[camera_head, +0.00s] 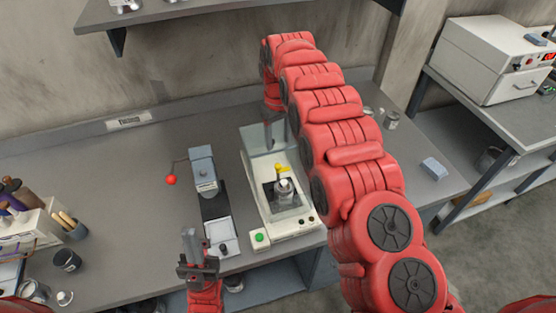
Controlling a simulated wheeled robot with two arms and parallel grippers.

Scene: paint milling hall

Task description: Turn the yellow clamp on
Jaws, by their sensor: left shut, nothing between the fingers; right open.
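The yellow clamp (281,168) is a small yellow piece just above a metal can (285,190) on the white bench machine (268,212). Whether it is on cannot be told at this size. My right arm arches over from the lower right, and its gripper (277,128) points down at the machine's back, behind the clamp and apart from it. That gripper is open, but its fingers are small and partly hidden. My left gripper (189,240) is shut and empty, near the bench's front edge, left of the machine.
A grey device (203,170) with a red-knobbed lever (171,180) stands left of the machine. A green button (260,237) is on the machine's front. Cups and a tool rack (30,225) are at left. A shelf (200,12) overhangs the back. Bare bench lies at left centre.

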